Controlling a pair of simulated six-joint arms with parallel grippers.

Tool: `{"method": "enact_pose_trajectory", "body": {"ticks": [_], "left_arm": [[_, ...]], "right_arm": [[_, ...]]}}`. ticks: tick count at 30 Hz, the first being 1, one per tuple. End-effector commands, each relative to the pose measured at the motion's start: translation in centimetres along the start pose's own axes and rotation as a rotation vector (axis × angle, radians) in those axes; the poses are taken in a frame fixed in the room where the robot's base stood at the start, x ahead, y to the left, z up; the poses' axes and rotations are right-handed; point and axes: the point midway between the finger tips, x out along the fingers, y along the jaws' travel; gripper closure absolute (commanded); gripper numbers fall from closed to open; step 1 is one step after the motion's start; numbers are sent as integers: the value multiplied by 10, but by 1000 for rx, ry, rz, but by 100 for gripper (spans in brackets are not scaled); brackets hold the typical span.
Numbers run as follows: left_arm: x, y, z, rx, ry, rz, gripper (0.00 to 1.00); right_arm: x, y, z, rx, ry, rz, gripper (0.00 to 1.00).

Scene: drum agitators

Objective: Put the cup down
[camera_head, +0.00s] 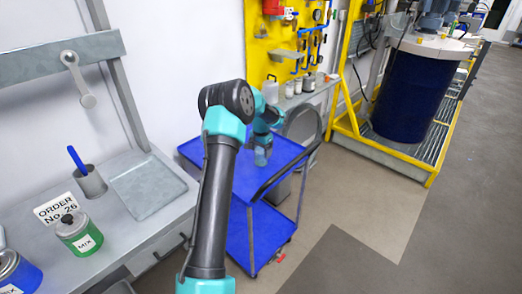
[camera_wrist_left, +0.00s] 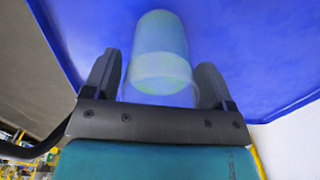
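The cup (camera_head: 262,156) is clear and pale blue. It shows against the blue top of the cart, below the end of my left arm in the head view. In the left wrist view the cup (camera_wrist_left: 160,62) stands between the two dark fingers of my left gripper (camera_wrist_left: 160,82), which is also in the head view (camera_head: 263,146). The fingers close on the cup's sides. I cannot tell whether the cup's base touches the cart top. My right gripper is not in view.
The blue cart (camera_head: 207,155) has a dark curved handle (camera_head: 290,168) at its right. A grey bench (camera_head: 115,235) at the left holds a green tin (camera_head: 80,238), a grey pot (camera_head: 90,183) and a tray (camera_head: 147,188). A dark blue drum (camera_head: 412,95) stands behind.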

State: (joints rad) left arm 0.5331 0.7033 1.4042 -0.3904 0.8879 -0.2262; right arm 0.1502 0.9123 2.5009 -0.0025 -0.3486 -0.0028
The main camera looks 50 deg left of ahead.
Motion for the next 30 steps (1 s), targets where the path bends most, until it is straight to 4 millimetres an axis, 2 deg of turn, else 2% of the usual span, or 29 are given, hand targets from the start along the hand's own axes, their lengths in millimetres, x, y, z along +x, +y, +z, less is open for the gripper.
{"method": "enact_pose_trajectory", "body": {"ticks": [1,3,11,16,23,30], "left_arm": [[0,0,0,0,0,0,17],[0,0,0,0,0,0,11],[-1,0,0,0,0,0,11],[-10,0,-1,0,1,-1,11],[-44,0,-1,0,2,-2,11],[-90,0,-1,0,3,-1,11]], "right_arm": [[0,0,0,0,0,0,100],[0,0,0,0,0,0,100],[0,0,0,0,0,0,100],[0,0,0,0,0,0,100],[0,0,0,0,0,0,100],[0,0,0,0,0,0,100]]}}
